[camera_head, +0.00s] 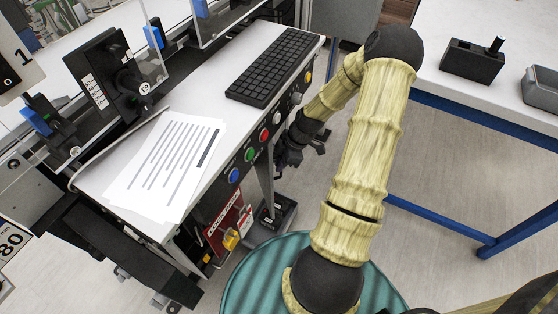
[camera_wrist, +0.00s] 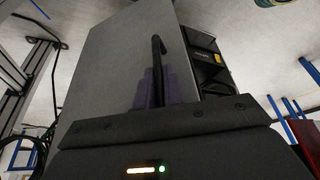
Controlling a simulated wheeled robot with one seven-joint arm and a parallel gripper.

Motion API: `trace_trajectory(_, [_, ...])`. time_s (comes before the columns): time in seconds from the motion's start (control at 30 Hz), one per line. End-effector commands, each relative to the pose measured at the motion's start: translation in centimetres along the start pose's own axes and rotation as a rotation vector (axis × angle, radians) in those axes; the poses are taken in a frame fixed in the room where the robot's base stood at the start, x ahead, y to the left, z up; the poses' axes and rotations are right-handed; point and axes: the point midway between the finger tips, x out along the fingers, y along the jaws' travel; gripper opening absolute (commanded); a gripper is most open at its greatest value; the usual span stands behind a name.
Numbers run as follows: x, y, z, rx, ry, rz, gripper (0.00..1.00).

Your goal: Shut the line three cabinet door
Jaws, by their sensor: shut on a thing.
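In the wrist view a flat grey door panel (camera_wrist: 108,72) fills the middle left, with a black bar handle (camera_wrist: 157,48) on its face. My gripper (camera_wrist: 158,88) is shut on the handle; its dark purplish fingers lie on both sides of the bar. To the right of the panel, dark bins or shelves (camera_wrist: 208,65) show past its edge, so the door stands at least partly open. In the head view my gripper (camera_head: 292,150) is low beside the front of the control console; the door and handle cannot be made out there. No line number is readable on the door.
The console (camera_head: 222,118) carries a keyboard (camera_head: 272,67), printed sheets (camera_head: 166,165) and coloured buttons (camera_head: 249,154). A red lockout board (camera_head: 228,226) hangs below. A white table (camera_head: 480,98) with blue legs stands right. Open floor lies between console and table.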

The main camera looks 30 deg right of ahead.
Motion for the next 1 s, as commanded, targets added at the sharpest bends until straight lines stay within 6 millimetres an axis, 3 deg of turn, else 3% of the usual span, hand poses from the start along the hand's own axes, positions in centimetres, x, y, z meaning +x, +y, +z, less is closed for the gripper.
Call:
trace_trajectory(0.3, [-0.1, 0.0, 0.1, 0.010, 0.000, 0.005, 0.00])
trace_trajectory(0.33, [-0.1, 0.0, 0.1, 0.010, 0.000, 0.005, 0.14])
trace_trajectory(0.43, [-0.1, 0.0, 0.1, 0.008, -0.001, 0.004, 0.32])
trace_trajectory(0.77, [-0.2, 0.0, 0.0, 0.006, 0.000, 0.003, 0.32])
trace_trajectory(1.0, [-3.0, 0.0, -0.1, 0.007, -0.001, 0.006, 0.32])
